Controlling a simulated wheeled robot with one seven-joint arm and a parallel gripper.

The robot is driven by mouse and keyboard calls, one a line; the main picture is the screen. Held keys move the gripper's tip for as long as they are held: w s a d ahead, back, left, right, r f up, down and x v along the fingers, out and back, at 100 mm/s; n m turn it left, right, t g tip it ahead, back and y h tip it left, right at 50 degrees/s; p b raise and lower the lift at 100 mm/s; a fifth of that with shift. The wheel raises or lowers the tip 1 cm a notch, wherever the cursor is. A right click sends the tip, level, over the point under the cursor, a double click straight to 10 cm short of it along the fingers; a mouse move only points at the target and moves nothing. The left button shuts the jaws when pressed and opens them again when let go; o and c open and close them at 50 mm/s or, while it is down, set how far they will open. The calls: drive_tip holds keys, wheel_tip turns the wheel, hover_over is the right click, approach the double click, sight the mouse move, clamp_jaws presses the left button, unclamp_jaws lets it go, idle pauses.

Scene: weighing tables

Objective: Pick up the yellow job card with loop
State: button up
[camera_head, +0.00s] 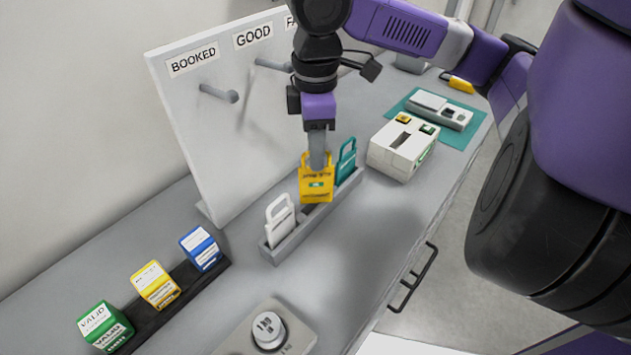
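The yellow job card with loop (317,189) hangs upright below my gripper (318,162), over the middle of a grey rack (290,243). My gripper points down, and its fingers are at the card's loop and look shut on it. The card's lower edge shows in front of the rack, and a dark empty slot shows beside it. A white card with loop (280,222) stands in the rack's near end. A teal card with loop (347,162) stands at its far end.
A white board (215,125) with pegs stands behind the rack. A white box (402,147) and a device on a teal mat (468,133) lie to the right. Green, yellow and blue blocks (155,284) sit on a black strip at front left, near a scale (268,332).

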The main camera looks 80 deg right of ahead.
sight(316, 179)
drive_tip(key=shift+f, duration=3.2)
clamp_jaws()
